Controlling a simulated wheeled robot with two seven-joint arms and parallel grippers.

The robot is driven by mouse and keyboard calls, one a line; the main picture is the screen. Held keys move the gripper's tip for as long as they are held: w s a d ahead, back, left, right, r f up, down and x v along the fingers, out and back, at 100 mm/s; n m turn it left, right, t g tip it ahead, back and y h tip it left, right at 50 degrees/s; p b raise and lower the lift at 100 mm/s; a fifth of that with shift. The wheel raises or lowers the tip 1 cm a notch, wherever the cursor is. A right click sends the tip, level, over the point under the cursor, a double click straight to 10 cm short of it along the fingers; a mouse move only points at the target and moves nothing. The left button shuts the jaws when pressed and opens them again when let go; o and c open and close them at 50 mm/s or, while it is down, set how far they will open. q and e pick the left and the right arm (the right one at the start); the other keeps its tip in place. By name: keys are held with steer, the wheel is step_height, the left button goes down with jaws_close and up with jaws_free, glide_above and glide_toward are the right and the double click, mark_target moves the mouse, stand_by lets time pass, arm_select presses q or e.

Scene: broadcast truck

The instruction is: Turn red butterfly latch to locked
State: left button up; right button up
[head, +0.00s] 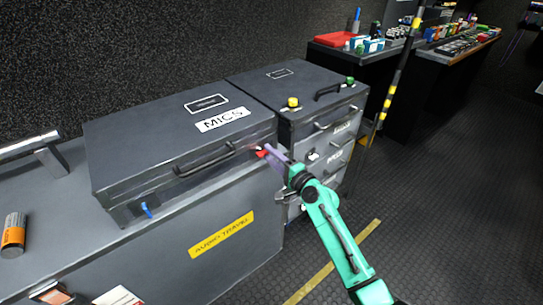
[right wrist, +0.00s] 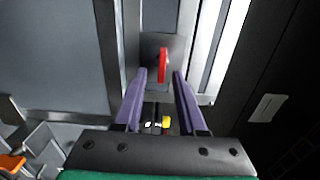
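The red butterfly latch (head: 261,154) sits on the front right of the black case labelled MICS (head: 150,150). In the right wrist view the red latch (right wrist: 162,65) shows as a narrow upright tab on a grey metal plate. My right gripper (head: 272,152), on a green arm, is at the latch with its purple fingers pointing at it. In the right wrist view the gripper (right wrist: 160,74) is open, with the latch between its fingertips and a gap on each side. I cannot tell how deep the tab is between them. My left gripper is not in view.
A blue latch (head: 147,210) is on the case's front left, and a carry handle (head: 205,161) lies between the latches. A drawer cabinet (head: 300,125) with yellow and green knobs stands close on the right. A striped pole (head: 388,103) rises beyond it. The floor at right is clear.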

steer(key=shift+d, duration=0.1)
steer(key=v, duration=1.4)
steer(key=shift+s, duration=0.2)
steer(key=shift+d, duration=0.1)
